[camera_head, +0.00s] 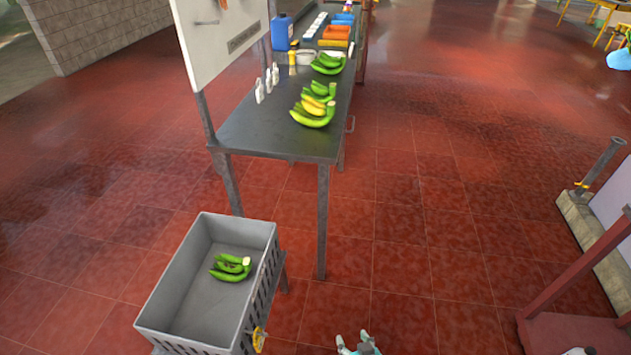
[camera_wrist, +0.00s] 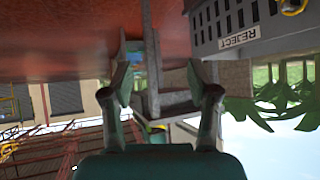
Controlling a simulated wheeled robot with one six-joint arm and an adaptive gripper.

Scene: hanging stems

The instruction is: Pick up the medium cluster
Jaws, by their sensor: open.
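Several banana clusters lie in the head view; I cannot tell for sure which is the medium one. A green and yellow cluster (camera_head: 314,105) lies near the front of the dark table (camera_head: 262,132). A green cluster (camera_head: 328,64) lies farther back on it. A small green cluster (camera_head: 231,268) lies inside the grey crate (camera_head: 168,312). My gripper (camera_head: 358,345) shows at the bottom edge of the head view, partly cut off, right of the crate and well short of the table. In the wrist view my gripper (camera_wrist: 162,85) is open and empty.
White bottles (camera_head: 267,84), a blue jug (camera_head: 282,32) and coloured trays (camera_head: 335,33) stand on the table. A white board (camera_head: 222,40) rises at its left. Red floor lies clear.

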